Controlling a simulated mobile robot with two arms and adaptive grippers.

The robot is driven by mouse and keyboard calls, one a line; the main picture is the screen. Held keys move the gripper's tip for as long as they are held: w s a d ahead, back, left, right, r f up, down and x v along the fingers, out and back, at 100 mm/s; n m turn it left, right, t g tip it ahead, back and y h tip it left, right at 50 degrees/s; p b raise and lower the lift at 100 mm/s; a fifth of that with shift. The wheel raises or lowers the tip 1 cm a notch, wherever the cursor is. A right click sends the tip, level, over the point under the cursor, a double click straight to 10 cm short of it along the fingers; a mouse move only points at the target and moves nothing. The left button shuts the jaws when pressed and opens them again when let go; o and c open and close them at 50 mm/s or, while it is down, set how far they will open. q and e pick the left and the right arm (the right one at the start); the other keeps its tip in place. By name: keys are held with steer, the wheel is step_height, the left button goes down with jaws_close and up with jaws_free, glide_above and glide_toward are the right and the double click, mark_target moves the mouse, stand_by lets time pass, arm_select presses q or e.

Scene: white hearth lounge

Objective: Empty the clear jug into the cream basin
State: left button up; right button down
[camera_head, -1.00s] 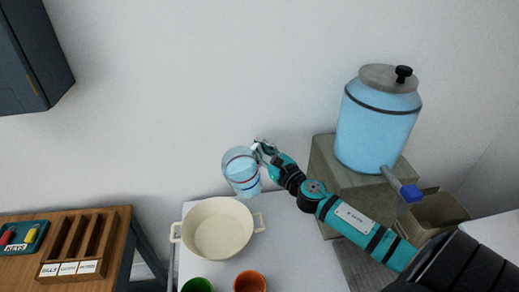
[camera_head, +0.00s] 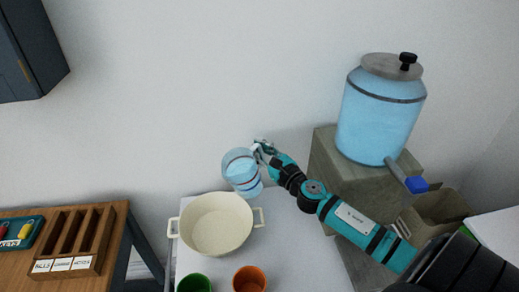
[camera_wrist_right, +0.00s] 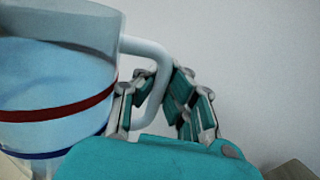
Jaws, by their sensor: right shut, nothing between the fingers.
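The clear jug (camera_head: 242,174) holds bluish water and has red and blue bands; its white handle shows in the right wrist view (camera_wrist_right: 152,52). The jug is off the table, tilted to the left, behind and above the right side of the cream basin (camera_head: 217,224). No stream of water shows. The basin is wide with two side handles and looks empty. My right gripper (camera_head: 262,148) is at the jug's handle; in the right wrist view its fingers (camera_wrist_right: 158,105) are around the handle, shut with nothing pinched between them. My left gripper is out of view.
A green cup (camera_head: 195,284) and an orange cup (camera_head: 250,280) stand in front of the basin on the white table (camera_head: 300,255). A blue water dispenser (camera_head: 378,115) stands on a block at right. A wooden organiser (camera_head: 78,240) is at left.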

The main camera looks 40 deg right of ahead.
steer(key=shift+f+n+b, duration=0.3)
steer(key=shift+f+b, duration=0.95)
steer(key=shift+b, duration=0.2)
steer(key=shift+a+r+n, duration=0.1)
steer(key=shift+r+n, duration=0.55)
steer(key=shift+n, duration=0.25)
steer(key=shift+a+r+n+t+y, duration=0.25)
steer(key=shift+r+n+t+y, duration=0.05)
steer(key=shift+n, duration=0.6)
steer(key=t+h+b, duration=0.1)
steer(key=h+b, duration=0.1)
steer(key=shift+a+f+b, duration=0.1)
steer(key=shift+a+b, duration=0.05)
steer(key=shift+b, duration=0.15)
steer(key=shift+m, duration=0.3)
